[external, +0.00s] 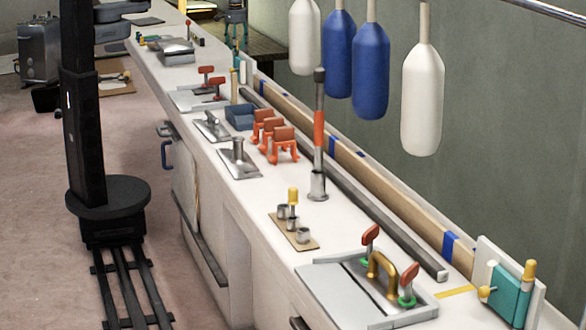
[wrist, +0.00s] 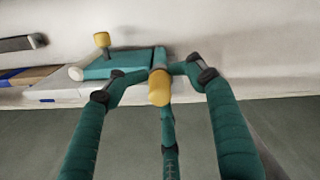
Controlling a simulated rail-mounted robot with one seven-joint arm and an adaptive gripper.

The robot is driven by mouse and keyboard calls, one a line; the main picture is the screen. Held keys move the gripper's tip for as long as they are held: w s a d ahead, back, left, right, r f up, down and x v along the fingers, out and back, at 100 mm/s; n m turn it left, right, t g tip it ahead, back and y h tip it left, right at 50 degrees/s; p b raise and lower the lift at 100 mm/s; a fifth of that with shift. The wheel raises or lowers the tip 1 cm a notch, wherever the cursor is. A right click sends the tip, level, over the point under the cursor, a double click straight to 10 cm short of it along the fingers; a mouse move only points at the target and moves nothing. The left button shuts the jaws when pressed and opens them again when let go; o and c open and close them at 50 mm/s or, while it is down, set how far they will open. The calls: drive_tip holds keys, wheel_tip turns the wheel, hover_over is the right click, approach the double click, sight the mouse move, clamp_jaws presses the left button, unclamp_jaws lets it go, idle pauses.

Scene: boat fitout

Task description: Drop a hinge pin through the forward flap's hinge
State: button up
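In the wrist view my teal gripper (wrist: 158,78) has its fingers closed in around a yellow-headed hinge pin (wrist: 159,88). The pin's shaft is hidden. In the external view my gripper (external: 236,44) is small at the far end of the counter, just above a small pale plate (external: 250,69).
A nearer teal flap (external: 509,292) with yellow knobs stands at the counter's right end. A pin rack (external: 291,233) holds a yellow-headed pin (external: 293,197). An upright post (external: 318,135) and hanging blue (external: 370,70) and white (external: 423,100) fenders stand along the counter.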

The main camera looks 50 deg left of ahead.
drive_tip(key=shift+s+f, duration=0.1)
drive_tip(key=shift+s, duration=0.1)
drive_tip(key=r, duration=1.2)
drive_tip(key=shift+w+r, duration=0.15)
drive_tip(key=shift+w, duration=0.05)
wheel_tip(320, 180, down, 12)
drive_tip(key=shift+f, duration=0.1)
drive_tip(key=shift+r+p, duration=0.85)
drive_tip(key=shift+r, duration=0.1)
drive_tip(key=shift+r+p, duration=0.6)
drive_tip(key=shift+r, duration=0.25)
drive_tip(key=shift+f, duration=0.1)
